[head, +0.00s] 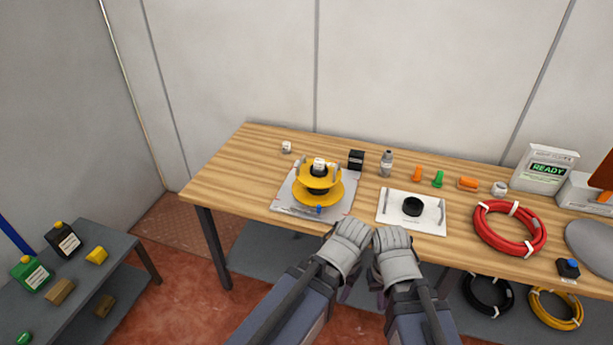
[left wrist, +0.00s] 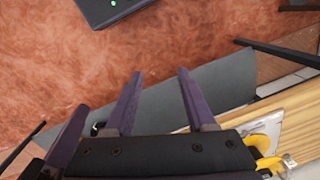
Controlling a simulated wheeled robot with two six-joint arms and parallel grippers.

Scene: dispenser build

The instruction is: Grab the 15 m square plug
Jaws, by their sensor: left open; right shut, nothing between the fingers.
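I cannot make out a 15 m label on any plug. Small white block-like pieces stand at the table's back left (head: 286,148), on top of the yellow spool (head: 318,196) and at the right (head: 499,188). A dark blue-topped piece (head: 568,268) sits at the front right, and a black block (head: 356,160) behind the spool. My left gripper (head: 345,246) is in front of the table; its purple fingers show open and empty in the left wrist view (left wrist: 158,78). My right gripper (head: 392,246) is beside it, shut and empty, its fingertips mostly hidden.
A white tray (head: 425,226) holds a black ring. A red cable coil (head: 482,232), orange and green pieces and a grey bottle (head: 386,164) stand on the table. A low grey shelf (head: 113,283) with bottles is at the left. Black and yellow coils lie below the table.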

